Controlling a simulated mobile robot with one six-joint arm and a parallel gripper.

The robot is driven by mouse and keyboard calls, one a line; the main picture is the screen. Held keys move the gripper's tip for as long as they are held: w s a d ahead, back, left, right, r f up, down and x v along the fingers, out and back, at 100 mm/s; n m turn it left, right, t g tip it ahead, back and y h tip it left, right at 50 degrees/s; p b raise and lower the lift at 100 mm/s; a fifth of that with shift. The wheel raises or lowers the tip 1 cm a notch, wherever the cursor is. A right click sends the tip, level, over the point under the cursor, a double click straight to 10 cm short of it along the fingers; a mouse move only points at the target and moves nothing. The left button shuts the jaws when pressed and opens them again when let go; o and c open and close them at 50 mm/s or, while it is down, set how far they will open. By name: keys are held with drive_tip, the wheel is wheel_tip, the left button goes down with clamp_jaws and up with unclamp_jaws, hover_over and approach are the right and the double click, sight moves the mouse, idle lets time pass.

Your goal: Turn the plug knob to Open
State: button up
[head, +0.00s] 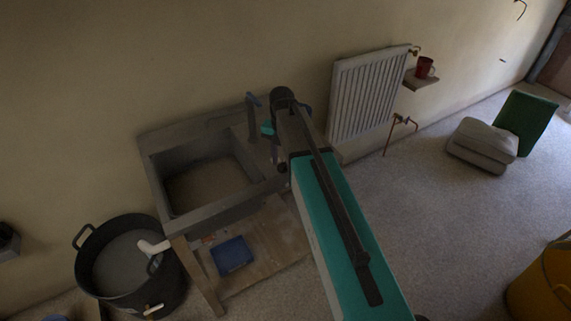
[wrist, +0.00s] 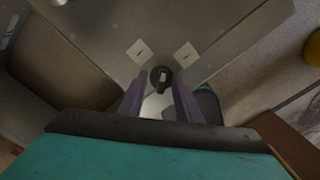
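The plug knob (wrist: 158,82) is a small dark round knob with a pale mark, set in the grey metal sink top. Two square white labels sit beyond it, one to the left (wrist: 140,52) and one to the right (wrist: 186,54); their print is too small to read. My gripper (wrist: 160,88) is open, with its purple-grey fingers apart on either side of the knob in the wrist view. I cannot tell whether they touch it. In the head view the sink (head: 160,180) stands against the wall, and my arm hides the knob there.
A black tub (head: 90,285) stands left of the sink. A blue box (head: 232,256) lies on the wooden shelf below. A white radiator (head: 365,95) is on the wall to the right.

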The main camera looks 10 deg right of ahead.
sight(283, 162)
wheel_tip(283, 162, up, 12)
drive_tip(key=p, duration=0.6)
idle(0.6)
drive_tip(key=shift+f, duration=0.1)
drive_tip(key=shift+s+d, duration=0.1)
drive_tip(key=shift+d, duration=0.05)
